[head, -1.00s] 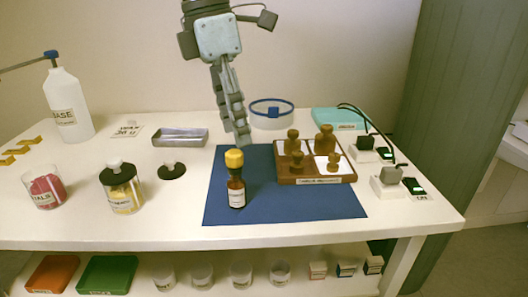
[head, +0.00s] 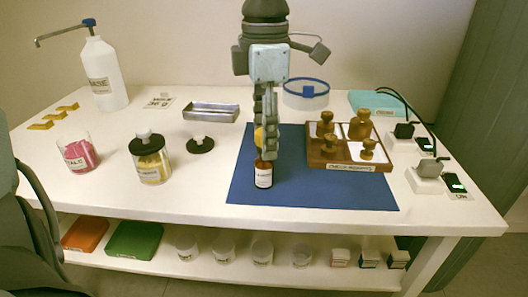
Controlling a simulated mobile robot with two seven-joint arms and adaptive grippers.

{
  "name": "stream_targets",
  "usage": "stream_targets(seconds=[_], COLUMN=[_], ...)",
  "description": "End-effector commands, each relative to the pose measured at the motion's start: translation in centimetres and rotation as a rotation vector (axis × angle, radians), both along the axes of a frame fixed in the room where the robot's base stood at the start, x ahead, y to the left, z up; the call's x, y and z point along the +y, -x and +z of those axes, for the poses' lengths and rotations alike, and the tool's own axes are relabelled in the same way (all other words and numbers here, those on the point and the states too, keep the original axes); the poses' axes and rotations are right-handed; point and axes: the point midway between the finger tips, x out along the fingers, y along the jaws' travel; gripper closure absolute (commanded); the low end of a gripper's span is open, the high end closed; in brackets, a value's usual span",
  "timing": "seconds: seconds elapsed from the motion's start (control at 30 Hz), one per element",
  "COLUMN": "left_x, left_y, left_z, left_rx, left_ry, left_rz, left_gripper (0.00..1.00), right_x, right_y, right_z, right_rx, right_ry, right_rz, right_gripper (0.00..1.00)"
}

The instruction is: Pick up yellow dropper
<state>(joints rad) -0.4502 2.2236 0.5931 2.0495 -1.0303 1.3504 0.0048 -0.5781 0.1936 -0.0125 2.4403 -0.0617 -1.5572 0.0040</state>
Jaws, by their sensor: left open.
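The yellow dropper (head: 258,137) tops a small brown bottle (head: 263,172) with a white label, upright on the blue mat (head: 320,195). My left gripper (head: 267,150) points down right at the dropper, and its fingers hide most of the yellow top. The gripper is open; whether a finger touches the dropper cannot be told. My right gripper is not in view.
A wooden tray (head: 375,166) with several brown weights stands close on the right. A metal tray (head: 211,111), a black-lidded jar (head: 150,160) and a pink-filled beaker (head: 77,154) stand left. The mat's front is clear.

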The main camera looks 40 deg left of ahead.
Motion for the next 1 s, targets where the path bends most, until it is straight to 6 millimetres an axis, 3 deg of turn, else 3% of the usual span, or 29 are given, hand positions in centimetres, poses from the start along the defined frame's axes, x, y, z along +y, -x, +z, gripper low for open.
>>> stream_targets(seconds=[0.1,0.37,0.77,1.0], left_x=[0.0,0.0,0.0,0.0], left_y=[0.0,0.0,0.0,-0.1], left_z=[0.0,0.0,0.3,2.6], left_rx=[0.000,0.000,0.000,-0.003], left_ry=[0.000,0.000,0.000,0.000], left_rz=[0.000,0.000,0.000,0.001], left_gripper=[0.51,0.82,0.82,0.82], right_x=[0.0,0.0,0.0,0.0], right_y=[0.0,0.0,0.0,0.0], right_z=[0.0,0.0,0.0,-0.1], right_rx=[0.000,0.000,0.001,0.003], right_ry=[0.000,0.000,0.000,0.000], right_rz=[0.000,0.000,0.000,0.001], right_gripper=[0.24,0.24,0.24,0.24])
